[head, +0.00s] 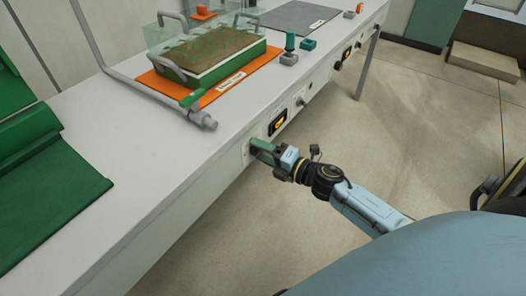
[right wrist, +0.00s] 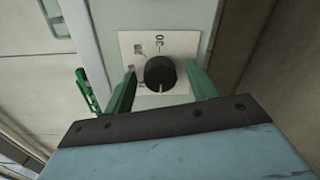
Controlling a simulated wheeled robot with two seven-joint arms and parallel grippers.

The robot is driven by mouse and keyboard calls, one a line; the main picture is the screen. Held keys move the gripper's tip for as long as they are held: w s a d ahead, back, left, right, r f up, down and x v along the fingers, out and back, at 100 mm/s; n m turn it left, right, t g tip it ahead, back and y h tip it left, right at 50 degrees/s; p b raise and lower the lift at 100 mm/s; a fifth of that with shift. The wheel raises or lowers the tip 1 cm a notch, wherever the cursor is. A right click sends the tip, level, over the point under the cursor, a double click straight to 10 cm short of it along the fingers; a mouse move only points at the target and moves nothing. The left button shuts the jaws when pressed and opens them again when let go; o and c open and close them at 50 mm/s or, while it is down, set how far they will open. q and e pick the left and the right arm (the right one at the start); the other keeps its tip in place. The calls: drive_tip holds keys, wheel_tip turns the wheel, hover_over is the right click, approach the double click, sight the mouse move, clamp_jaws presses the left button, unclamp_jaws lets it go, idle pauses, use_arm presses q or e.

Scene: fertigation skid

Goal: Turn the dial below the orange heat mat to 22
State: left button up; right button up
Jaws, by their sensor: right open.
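The orange heat mat (head: 160,84) lies on the bench under a green seed tray (head: 190,65) of soil with a clear cover. In the right wrist view a black round dial (right wrist: 160,73) sits on a white scale plate (right wrist: 137,43) on the bench front. A 30 is readable above the dial; the other marks are too small to read. My right gripper (head: 257,148) is at the bench front below the mat. Its green fingers (right wrist: 160,90) are open, one on each side of the dial. My left gripper is not in view.
A lit orange display (head: 278,121) and a small knob (head: 300,101) sit on the bench front right of my gripper. A grey mat (head: 300,17) lies farther back. The floor before the bench is clear.

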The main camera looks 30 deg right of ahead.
drive_tip(key=shift+s+d, duration=0.1)
drive_tip(key=shift+s, duration=0.1)
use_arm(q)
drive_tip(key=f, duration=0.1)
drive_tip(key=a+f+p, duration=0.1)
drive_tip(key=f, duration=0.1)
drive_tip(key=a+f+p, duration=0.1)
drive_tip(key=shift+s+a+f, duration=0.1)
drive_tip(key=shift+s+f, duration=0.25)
use_arm(e)
drive_tip(key=v, duration=1.3)
drive_tip(key=shift+r, duration=0.1)
